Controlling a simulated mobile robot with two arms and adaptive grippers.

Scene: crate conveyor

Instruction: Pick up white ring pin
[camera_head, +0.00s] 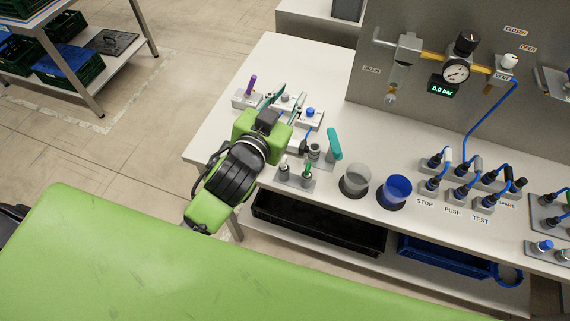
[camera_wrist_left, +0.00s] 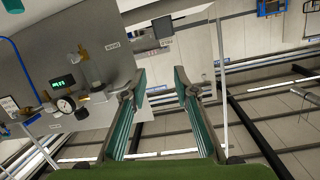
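My left gripper (camera_head: 283,96) is above the left end of the white workbench (camera_head: 235,140), its teal fingers spread apart. A small white-topped piece (camera_head: 288,97) shows between the fingers, on a light block in the row of pins. It may be the white ring pin, but its ring shape is too small to make out and the gripper partly covers the row. In the left wrist view the gripper (camera_wrist_left: 158,78) is open with nothing between its fingers, and no pin shows there. My right gripper is not in view.
A purple pin (camera_head: 252,85) and a blue-topped pin (camera_head: 310,112) flank the white-topped piece. A teal handle (camera_head: 334,145), a clear cup (camera_head: 356,180) and a blue cup (camera_head: 394,190) stand to the right. A grey panel with a gauge (camera_head: 456,71) rises behind.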

